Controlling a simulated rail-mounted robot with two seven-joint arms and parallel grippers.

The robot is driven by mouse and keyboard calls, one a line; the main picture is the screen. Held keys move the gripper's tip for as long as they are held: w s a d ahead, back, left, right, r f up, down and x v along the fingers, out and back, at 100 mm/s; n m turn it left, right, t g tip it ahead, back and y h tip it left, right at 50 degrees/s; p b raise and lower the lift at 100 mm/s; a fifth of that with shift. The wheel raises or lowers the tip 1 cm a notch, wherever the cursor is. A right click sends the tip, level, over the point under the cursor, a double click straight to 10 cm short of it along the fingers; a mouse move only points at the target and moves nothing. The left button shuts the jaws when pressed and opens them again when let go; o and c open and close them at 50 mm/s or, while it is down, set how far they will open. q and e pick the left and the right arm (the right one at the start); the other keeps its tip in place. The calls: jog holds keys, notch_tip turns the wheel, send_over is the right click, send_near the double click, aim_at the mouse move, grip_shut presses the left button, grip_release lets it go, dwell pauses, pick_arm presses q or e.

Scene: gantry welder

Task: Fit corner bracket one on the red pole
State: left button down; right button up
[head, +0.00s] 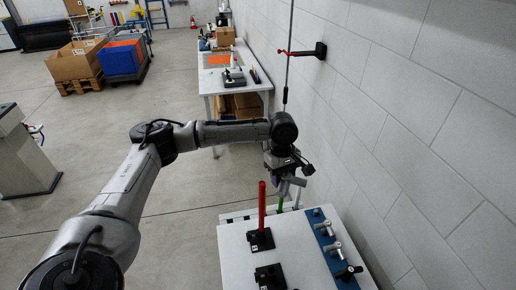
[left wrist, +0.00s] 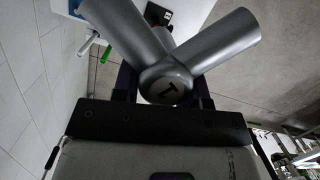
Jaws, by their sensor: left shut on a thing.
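The red pole (head: 262,207) stands upright in a black base (head: 260,240) on the white table (head: 235,265) in the head view. My left gripper (head: 282,174) is above and a little right of the red pole's top, apart from it. The gripper is shut on a grey corner bracket (head: 297,181), only partly visible there. In the left wrist view the bracket (left wrist: 166,82) shows a round hub with a dark mark and tube arms spreading outward between the fingers. My right gripper is not in view.
A green pole (head: 281,204) and a pale pole (head: 298,198) stand behind the red one. A second black base (head: 269,277) is at the table's front. A blue strip with several fittings (head: 333,245) lies along the right, near the block wall (head: 430,130).

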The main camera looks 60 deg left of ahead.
pick_arm(q)
jog(key=s+a+r+n+t+p, duration=0.1)
jog(key=s+a+r+n+p, duration=0.15)
jog(key=a+n, duration=0.5)
jog(key=shift+m+h, duration=0.3)
jog(key=shift+m, duration=0.35)
jog(key=f+b, duration=0.1)
jog(key=b, duration=0.1)
jog(key=a+f+b, duration=0.1)
jog(key=f+b, duration=0.1)
jog(key=b, duration=0.1)
jog(key=a+f+b, duration=0.1)
jog(key=f+b, duration=0.1)
jog(key=shift+s+a+b, duration=0.1)
jog(key=shift+s+b, duration=0.05)
jog(key=shift+b, duration=0.15)
jog(key=shift+p, duration=0.3)
jog(key=shift+p, duration=0.55)
jog(key=shift+f, duration=0.15)
